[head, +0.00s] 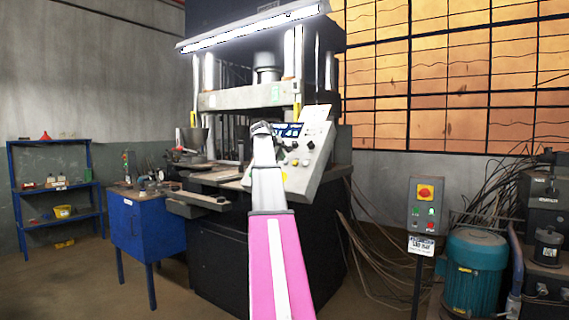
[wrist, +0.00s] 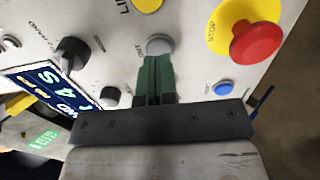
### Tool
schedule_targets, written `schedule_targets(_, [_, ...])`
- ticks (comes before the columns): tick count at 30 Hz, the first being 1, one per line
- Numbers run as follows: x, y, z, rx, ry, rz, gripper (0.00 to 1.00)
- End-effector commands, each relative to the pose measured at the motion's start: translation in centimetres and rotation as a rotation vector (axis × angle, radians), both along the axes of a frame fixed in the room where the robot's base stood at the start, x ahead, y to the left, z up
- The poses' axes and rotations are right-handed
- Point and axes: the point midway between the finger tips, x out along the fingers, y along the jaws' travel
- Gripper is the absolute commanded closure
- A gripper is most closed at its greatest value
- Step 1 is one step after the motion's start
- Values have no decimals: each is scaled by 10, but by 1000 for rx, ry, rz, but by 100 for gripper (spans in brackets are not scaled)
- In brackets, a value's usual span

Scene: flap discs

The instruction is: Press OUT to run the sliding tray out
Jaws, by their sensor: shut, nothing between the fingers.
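The grey sloped control panel (head: 308,165) is on the front of the press, and its face fills much of the wrist view (wrist: 195,15). My gripper (wrist: 158,62) is shut and empty, its green fingertips at the lower edge of a round grey button (wrist: 159,45). Small lettering beside this button is blurred, possibly OUT. I cannot tell whether the tips touch it or whether it is pressed. In the head view my arm covers part of the panel and the fingertips are not clear. A flat metal ledge (head: 200,198) juts out left of the press; I cannot tell whether it is the sliding tray.
Near the fingers are a red mushroom button (wrist: 256,43) on yellow, a blue button (wrist: 223,88), a black selector knob (wrist: 74,51) and a smaller black knob (wrist: 110,94). A blue cabinet (head: 147,228) stands left; a pedestal switch box (head: 425,205) and teal motor (head: 473,275) stand right.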

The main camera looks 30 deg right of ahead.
Motion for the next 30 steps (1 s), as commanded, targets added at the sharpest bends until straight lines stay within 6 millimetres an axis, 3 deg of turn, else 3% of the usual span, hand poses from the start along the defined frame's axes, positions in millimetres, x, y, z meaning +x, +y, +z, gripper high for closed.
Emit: schedule_targets(30, [5,-11,-10,0,0,0,100])
